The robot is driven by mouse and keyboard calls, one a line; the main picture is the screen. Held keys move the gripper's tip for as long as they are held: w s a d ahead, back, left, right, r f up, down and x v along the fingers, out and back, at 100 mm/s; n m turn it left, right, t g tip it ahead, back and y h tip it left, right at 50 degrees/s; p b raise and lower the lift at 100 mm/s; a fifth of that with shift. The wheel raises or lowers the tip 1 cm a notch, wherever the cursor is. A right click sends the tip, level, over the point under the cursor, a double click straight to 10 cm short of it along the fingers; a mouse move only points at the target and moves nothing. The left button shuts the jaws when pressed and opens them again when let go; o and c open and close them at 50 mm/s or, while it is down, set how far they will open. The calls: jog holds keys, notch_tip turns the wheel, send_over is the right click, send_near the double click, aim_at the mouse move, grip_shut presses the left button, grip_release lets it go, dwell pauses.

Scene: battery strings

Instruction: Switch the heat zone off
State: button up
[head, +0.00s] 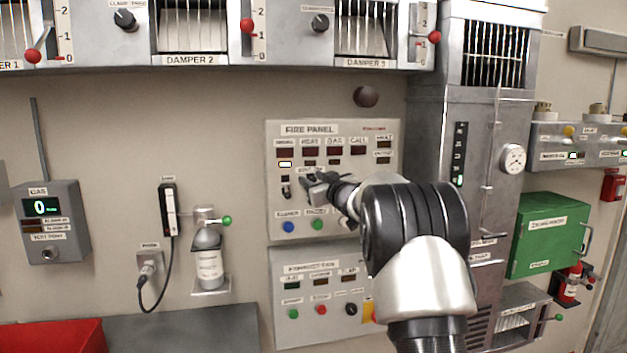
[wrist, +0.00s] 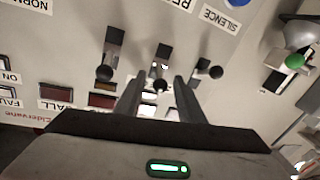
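The fire panel (head: 333,135) is a pale plate with a row of dark red lamps, among them SMOKE, HEAT, GAS and CALL. In the wrist view, seen upside down, three black-knobbed levers stand in a row: a left lever (wrist: 104,73), a middle lever (wrist: 160,85) and a right lever (wrist: 216,72). The middle one looks like the heat zone's, but its label is not readable. My gripper (wrist: 159,80) is open, with one finger on each side of the middle lever; contact cannot be told. In the head view my gripper (head: 318,185) covers part of the lever row.
Blue (head: 288,227) and green (head: 317,224) buttons sit low on the fire panel. A second panel (head: 320,262) is below. A grey column (head: 440,130) stands close to the right, and damper housings (head: 190,62) run above. The wall left of the panel holds a small bottle (head: 208,265).

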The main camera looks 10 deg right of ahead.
grip_shut()
jog(key=shift+f+b, duration=0.2)
jog(key=shift+b, duration=0.2)
jog(key=f+t+b, duration=0.1)
jog(key=b, duration=0.3)
jog(key=shift+s+f, duration=0.1)
jog(key=shift+f+n+t+y+b, duration=0.65)
jog(key=shift+t+b, duration=0.6)
jog(key=shift+b, duration=1.75)
jog(key=shift+f+n+t+y+b, duration=0.45)
jog(key=shift+t+y+b, duration=0.65)
jog(key=shift+b, duration=1.9)
jog(key=shift+f+n+t+y+b, duration=0.5)
jog(key=shift+t+b, duration=0.95)
jog(key=shift+b, duration=1.55)
jog(key=shift+r+n+t, duration=0.15)
jog(key=shift+n+t, duration=0.15)
jog(key=shift+n, duration=0.1)
